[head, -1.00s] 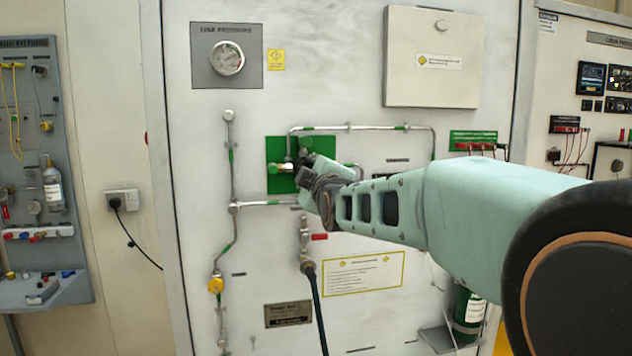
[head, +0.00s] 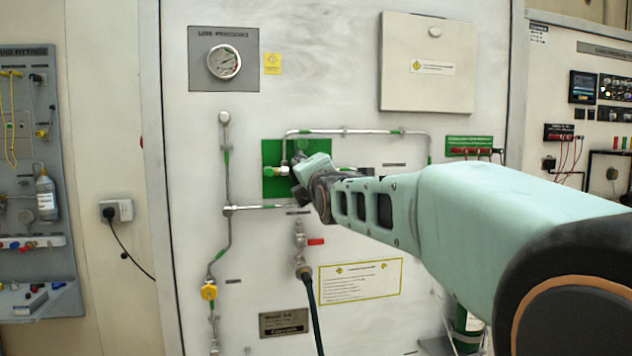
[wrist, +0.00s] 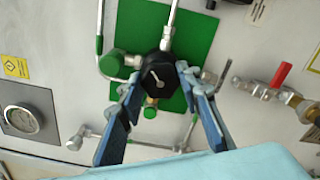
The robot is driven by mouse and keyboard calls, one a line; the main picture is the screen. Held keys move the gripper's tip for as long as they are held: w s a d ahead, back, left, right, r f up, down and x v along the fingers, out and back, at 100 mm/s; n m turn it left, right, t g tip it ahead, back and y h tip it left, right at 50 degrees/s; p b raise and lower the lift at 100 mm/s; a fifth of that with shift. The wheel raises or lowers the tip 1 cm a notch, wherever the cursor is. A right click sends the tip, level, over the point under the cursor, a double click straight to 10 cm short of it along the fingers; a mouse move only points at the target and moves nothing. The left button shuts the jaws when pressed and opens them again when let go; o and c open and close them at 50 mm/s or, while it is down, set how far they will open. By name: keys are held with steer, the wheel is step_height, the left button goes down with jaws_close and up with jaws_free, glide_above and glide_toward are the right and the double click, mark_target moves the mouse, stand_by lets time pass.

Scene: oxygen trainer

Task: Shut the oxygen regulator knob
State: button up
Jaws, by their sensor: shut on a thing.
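The oxygen regulator knob (wrist: 157,76) is black with a pale pointer line on its face. It sits in front of a green plate (wrist: 193,44), which also shows in the head view (head: 271,152). In the wrist view, the two blue fingers of my gripper (wrist: 157,84) lie on either side of the knob, their tips at its edges. My gripper is shut on it. In the head view, my gripper (head: 300,184) reaches the green plate and hides the knob.
A pressure gauge (head: 223,62) is at the panel's upper left. Metal pipes (head: 228,165) run around the green plate. A red-handled valve (head: 316,242) and a hose (head: 314,315) are below. A closed box (head: 428,90) is at upper right.

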steer(key=shift+r+n+b, duration=0.15)
steer(key=shift+n+b, duration=2.45)
steer(key=shift+n, duration=2)
steer(key=o, duration=1.2)
steer(key=shift+c, duration=0.2)
